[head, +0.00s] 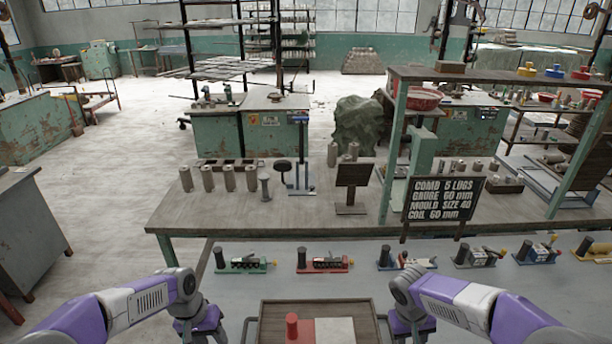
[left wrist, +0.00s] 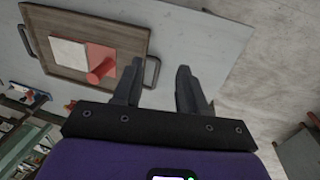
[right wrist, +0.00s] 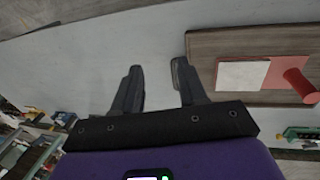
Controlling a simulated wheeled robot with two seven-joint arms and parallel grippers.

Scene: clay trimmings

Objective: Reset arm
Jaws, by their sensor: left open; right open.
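My left gripper (left wrist: 160,78) is open and empty in the left wrist view, above the pale bench beside the tray. My right gripper (right wrist: 157,78) is open and empty in the right wrist view, also over bare bench beside the tray. In the head view both arms bend down at either side of the wooden tray (head: 262,328); their fingertips do not show there. The tray holds a white slab (head: 335,330) and a red piece (head: 306,334) with an upright red cylinder (head: 291,326). Neither gripper touches them.
Several small tool-like devices line the bench behind the tray, including a green one (head: 242,264) and a red one (head: 325,265). Beyond stand a lettered black sign (head: 443,198), grey cylinders (head: 229,178) and a shelf (head: 490,78). Bench beside the tray is clear.

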